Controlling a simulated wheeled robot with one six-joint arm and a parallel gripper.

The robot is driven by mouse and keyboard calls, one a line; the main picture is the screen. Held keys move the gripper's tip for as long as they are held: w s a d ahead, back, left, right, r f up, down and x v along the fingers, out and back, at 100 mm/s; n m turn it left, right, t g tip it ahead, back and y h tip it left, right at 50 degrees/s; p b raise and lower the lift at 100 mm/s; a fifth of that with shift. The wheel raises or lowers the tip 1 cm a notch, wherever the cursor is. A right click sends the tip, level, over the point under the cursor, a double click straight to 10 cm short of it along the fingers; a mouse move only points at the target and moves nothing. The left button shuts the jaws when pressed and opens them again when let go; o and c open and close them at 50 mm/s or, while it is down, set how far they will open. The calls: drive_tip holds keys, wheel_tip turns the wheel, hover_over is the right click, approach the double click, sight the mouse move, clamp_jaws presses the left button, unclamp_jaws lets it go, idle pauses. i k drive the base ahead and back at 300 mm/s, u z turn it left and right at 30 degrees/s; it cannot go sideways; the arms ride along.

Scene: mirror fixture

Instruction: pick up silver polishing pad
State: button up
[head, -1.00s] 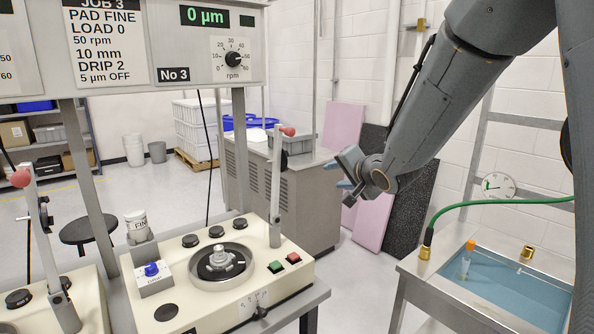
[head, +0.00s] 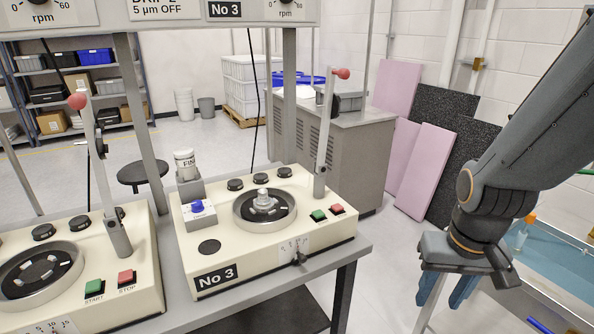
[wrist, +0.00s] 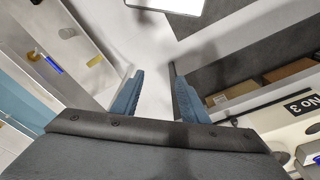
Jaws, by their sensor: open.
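A silver stepped round piece (head: 263,200) sits upright on the black disc (head: 283,211) of the No 3 machine (head: 205,266); it is the only silver pad-like thing I make out, and I cannot tell for sure that it is the polishing pad. My gripper (head: 443,291) hangs to the right of that machine, beyond the bench edge, with its blue fingers pointing down. In the wrist view my gripper (wrist: 157,96) is open with nothing between the fingers. The No 3 label (wrist: 300,105) shows at the right edge there; the silver piece is not visible in that view.
Two red-knobbed levers (head: 341,73) (head: 77,101) rise from the machines. A white jar (head: 185,164) stands at the back left of No 3. A grey cabinet (head: 350,150) stands behind. Floor between bench and gripper is clear.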

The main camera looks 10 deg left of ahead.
sight(262, 199)
drive_tip(key=u, duration=0.15)
drive_tip(key=i, duration=1.1)
drive_tip(key=u, duration=0.15)
